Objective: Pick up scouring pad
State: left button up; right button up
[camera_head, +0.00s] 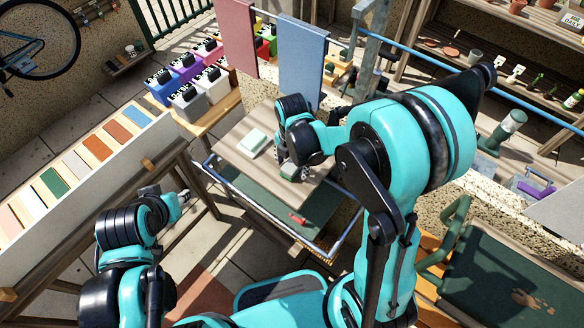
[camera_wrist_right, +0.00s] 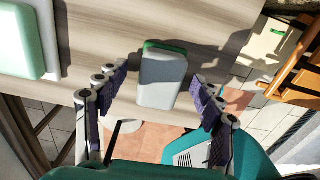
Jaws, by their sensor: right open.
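The scouring pad, a pale grey block with a green layer along its far edge, shows in the right wrist view (camera_wrist_right: 163,80). It lies on the wooden board between the spread fingers of my right gripper (camera_wrist_right: 161,76), with a gap on each side. In the head view my right gripper (camera_head: 290,172) is low over the board and largely covers the pad. My right gripper is open and empty. My left gripper (camera_head: 181,197) is over the paved floor, left of the board and apart from it; its finger opening is too small to judge.
A pale green and white block (camera_head: 253,143) lies on the wooden board (camera_head: 237,139), left of my right gripper. A dark green tray with a metal rail (camera_head: 262,207) is below the board and has a red item (camera_head: 297,218) on it. Blue (camera_head: 302,60) and mauve cloths hang behind.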

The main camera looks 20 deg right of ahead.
jog(key=c, duration=1.2)
jog(key=shift+r, duration=0.1)
jog(key=shift+c, duration=0.2)
notch_tip(320, 180, up, 4)
jog(key=shift+d+r+p, duration=0.15)
jog(key=shift+r+p, duration=0.1)
jog(key=shift+p, duration=0.6)
jog(key=s+d+r+p, duration=0.2)
jog(key=s+d+r, duration=0.4)
jog(key=d, duration=0.3)
jog(key=shift+s+d+r, duration=0.15)
jog(key=shift+d, duration=0.1)
